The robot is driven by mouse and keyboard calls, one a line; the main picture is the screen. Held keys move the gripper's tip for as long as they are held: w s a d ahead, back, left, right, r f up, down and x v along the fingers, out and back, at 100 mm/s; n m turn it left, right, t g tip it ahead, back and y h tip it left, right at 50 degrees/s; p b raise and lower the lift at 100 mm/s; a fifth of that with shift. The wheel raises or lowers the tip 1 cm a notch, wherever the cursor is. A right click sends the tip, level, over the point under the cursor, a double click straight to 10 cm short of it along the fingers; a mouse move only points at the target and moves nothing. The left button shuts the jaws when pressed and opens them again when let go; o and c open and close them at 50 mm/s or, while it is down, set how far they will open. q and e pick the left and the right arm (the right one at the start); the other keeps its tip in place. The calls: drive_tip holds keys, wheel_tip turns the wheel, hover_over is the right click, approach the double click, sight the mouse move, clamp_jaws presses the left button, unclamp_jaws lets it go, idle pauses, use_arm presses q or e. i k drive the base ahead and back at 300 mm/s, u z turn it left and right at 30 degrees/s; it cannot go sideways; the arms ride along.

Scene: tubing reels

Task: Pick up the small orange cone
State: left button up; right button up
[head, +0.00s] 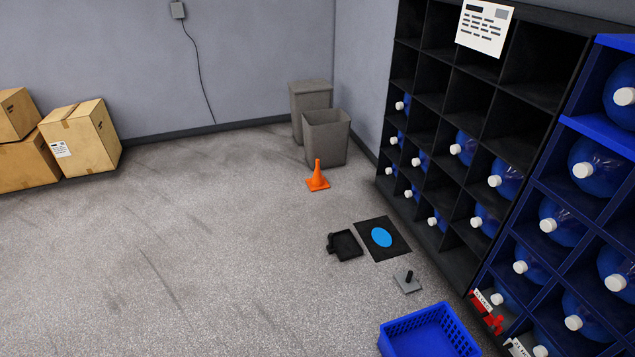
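The small orange cone (317,178) stands upright on the grey floor in the middle of the head view, just in front of the grey bins. Nothing touches or covers it. Neither of my grippers shows in the head view.
Two grey bins (326,138) stand in the corner behind the cone. A black shelf (463,262) and a blue rack with bottles line the right. A black mat with a blue disc (381,237), a dark tray (345,246) and a blue basket (428,334) lie nearer. Boxes (84,140) sit left; the middle floor is clear.

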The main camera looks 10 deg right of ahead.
sight(319, 183)
drive_tip(key=u, duration=0.2)
drive_tip(key=i, duration=0.8)
drive_tip(key=u, duration=0.45)
drive_tip(key=i, duration=4)
drive_tip(key=z, duration=0.9)
drive_tip(key=i, duration=1.5)
drive_tip(key=z, duration=1.1)
